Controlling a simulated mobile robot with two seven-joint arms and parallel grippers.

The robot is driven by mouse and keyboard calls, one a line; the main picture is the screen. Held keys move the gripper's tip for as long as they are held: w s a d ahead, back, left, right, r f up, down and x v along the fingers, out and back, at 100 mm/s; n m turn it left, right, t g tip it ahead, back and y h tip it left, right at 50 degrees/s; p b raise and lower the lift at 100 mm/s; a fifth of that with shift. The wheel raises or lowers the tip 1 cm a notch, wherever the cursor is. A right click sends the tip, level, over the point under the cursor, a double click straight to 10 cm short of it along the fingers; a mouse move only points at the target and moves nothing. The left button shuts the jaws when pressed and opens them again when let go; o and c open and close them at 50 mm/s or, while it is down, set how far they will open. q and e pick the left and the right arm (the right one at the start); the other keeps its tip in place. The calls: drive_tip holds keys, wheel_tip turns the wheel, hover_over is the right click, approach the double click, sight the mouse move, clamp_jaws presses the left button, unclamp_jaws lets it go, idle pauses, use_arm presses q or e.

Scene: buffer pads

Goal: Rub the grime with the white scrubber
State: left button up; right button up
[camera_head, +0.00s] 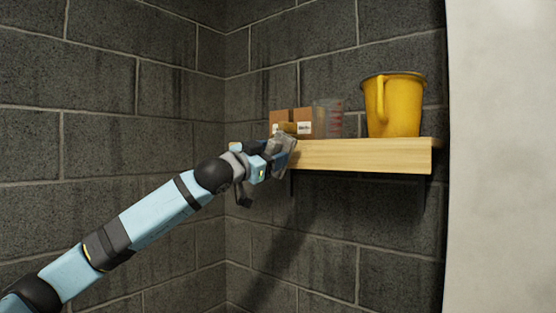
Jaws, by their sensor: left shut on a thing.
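My left gripper (280,150) is at the left end of the wooden shelf, in front of a brown box. It is shut on a pale greyish thing (285,141), mostly hidden by the fingers; I cannot tell for sure that it is the white scrubber. No other white scrubber shows. I cannot make out a clear patch of grime; the block wall has faint dark streaks, and the shelf front hides partly behind the gripper. My right gripper is not in view.
The wooden shelf (365,157) is fixed to the dark block wall (180,130). On it stand the brown box (281,116), a clear container (328,118) and a yellow bucket (394,106). A pale wall (502,160) stands at the right. The space below the shelf looks free.

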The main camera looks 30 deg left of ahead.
use_arm(q)
drive_tip(key=shift+s, duration=0.6)
drive_tip(key=shift+s, duration=0.1)
drive_tip(key=shift+s+a+b, duration=0.15)
drive_tip(key=shift+s+b, duration=0.45)
drive_tip(key=shift+s, duration=0.8)
